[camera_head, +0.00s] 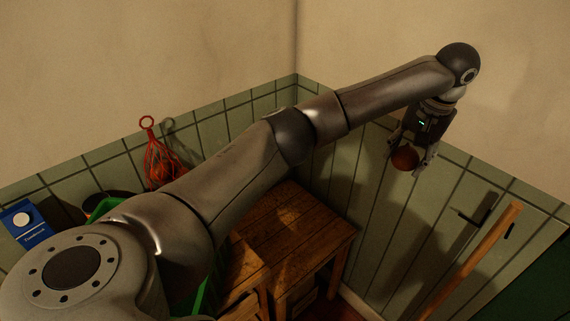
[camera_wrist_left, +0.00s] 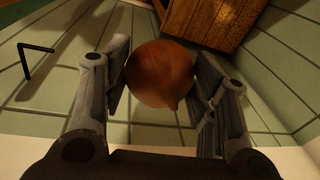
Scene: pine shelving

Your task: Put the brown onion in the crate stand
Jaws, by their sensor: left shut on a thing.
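The brown onion (camera_head: 404,159) is a round reddish-brown ball held in the air in front of the green panelled wall, right of the wooden stand. My left gripper (camera_head: 406,160) points down and is shut on it. In the left wrist view the onion (camera_wrist_left: 160,74) sits between the two fingers of the gripper (camera_wrist_left: 161,88). The wooden stand (camera_head: 300,222), with a slatted top and open lower parts, is in the corner, partly hidden by my left arm; I cannot tell if it is the crate stand. Its planks show in the left wrist view (camera_wrist_left: 215,22).
A red net bag (camera_head: 158,165) hangs on the left wall. A green crate (camera_head: 203,298) and a blue box (camera_head: 27,222) are at the left, partly behind my arm. A wooden pole (camera_head: 472,262) leans at the right, near a dark wall hook (camera_head: 470,217).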

